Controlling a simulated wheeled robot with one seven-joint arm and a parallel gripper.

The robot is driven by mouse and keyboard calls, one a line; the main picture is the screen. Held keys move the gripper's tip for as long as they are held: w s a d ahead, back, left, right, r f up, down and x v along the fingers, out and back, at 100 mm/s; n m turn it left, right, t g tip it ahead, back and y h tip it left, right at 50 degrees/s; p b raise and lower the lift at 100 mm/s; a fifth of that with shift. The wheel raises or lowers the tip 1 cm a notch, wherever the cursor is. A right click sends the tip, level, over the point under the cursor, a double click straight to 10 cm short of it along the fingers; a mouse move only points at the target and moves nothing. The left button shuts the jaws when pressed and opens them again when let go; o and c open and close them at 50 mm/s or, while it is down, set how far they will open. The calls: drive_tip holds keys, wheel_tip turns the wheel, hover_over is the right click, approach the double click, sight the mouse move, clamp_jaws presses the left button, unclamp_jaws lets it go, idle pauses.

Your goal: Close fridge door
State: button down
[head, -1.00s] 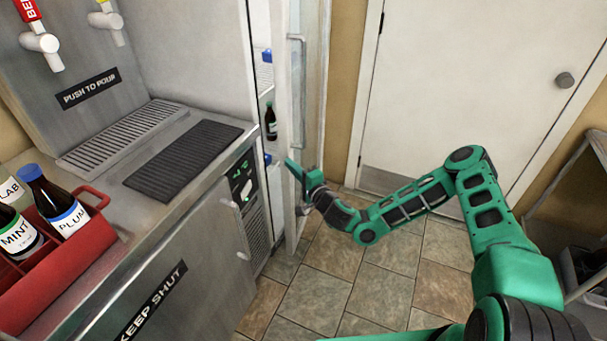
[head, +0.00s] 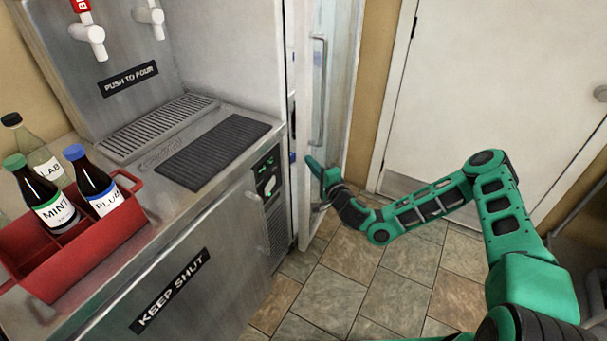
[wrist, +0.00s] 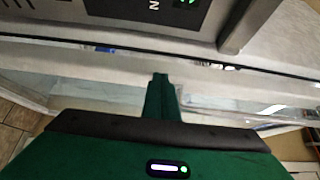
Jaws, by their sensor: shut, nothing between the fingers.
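The fridge door (head: 305,120) is a tall pale-framed glass door with a long vertical handle (head: 319,90), behind the steel counter. It stands ajar, with a narrow gap (head: 291,110) along the fridge body. My green gripper (head: 313,167) is shut and empty at the lower part of the door, below the handle. In the wrist view the closed fingers (wrist: 160,82) point at pale door edges and glass; I cannot tell whether they touch. The fridge inside is mostly hidden, with small bits of blue in the gap.
The steel counter (head: 225,195) with a drip mat (head: 213,150) and taps is at left. A red caddy (head: 80,245) holds several bottles on it. A white room door (head: 490,90) is behind at right. Tiled floor (head: 330,295) is open in front.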

drive_tip(key=s+a, duration=0.4)
drive_tip(key=s, duration=0.4)
drive_tip(key=d+r, duration=0.6)
drive_tip(key=d, duration=0.4)
drive_tip(key=d+r, duration=0.5)
drive_tip(key=d, duration=0.5)
drive_tip(key=w+a, duration=0.9)
drive_tip(key=shift+w+n+y, duration=0.3)
drive_tip(key=shift+w+y, duration=0.05)
drive_tip(key=shift+y, duration=0.05)
drive_tip(key=shift+r, duration=0.1)
